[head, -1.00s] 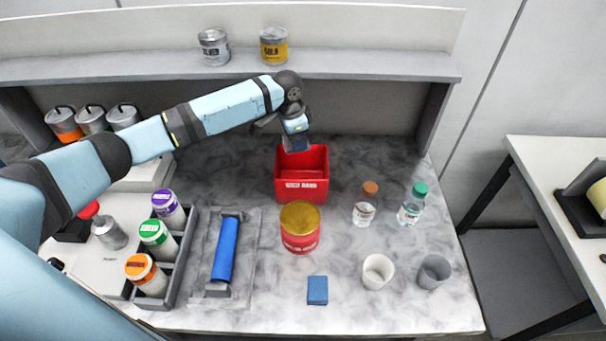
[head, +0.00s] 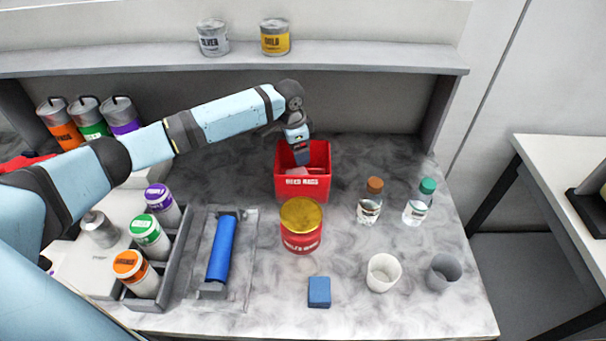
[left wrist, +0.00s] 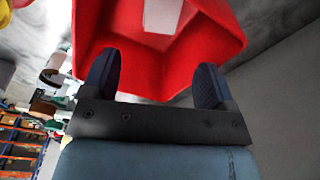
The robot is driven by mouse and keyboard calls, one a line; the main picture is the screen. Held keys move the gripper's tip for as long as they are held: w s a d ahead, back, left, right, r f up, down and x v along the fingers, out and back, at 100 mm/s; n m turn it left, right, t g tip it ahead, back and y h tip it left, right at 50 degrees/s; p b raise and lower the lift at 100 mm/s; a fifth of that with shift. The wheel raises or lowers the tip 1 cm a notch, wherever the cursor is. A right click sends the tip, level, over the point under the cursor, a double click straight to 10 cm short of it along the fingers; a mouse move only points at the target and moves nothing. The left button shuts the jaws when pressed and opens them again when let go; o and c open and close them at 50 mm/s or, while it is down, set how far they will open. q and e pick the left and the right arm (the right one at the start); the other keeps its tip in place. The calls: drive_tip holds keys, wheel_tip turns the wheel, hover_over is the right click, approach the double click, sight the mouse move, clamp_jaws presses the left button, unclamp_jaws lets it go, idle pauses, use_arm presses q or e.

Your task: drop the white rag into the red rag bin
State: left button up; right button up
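The red rag bin (head: 303,187), lettered on its front, stands at the back middle of the marble-look worktop. A pale, pinkish-white flat piece (head: 297,171), which looks like the white rag, lies inside it. In the left wrist view the bin's red walls (left wrist: 150,65) surround a whitish patch (left wrist: 163,15). My left gripper (head: 301,157) points down at the bin opening, its tips level with or just inside the rim. In the left wrist view my left gripper (left wrist: 157,62) has its two dark fingers wide apart with nothing between them. My right gripper is not in view.
A red tin with a gold lid (head: 301,226) stands just in front of the bin. Two bottles (head: 369,200) and two cups (head: 384,272) are at right. A blue block (head: 319,292) lies in front. A blue roller (head: 222,249) and jar rack (head: 160,282) are at left. A shelf (head: 350,57) runs behind.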

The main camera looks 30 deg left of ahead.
use_arm(q)
wheel_tip(320, 180, up, 14)
drive_tip(key=s+a+b, duration=0.1)
drive_tip(key=shift+f+b, duration=0.15)
drive_tip(key=shift+b, duration=0.2)
drive_tip(key=shift+s+a, duration=0.1)
idle(0.4)
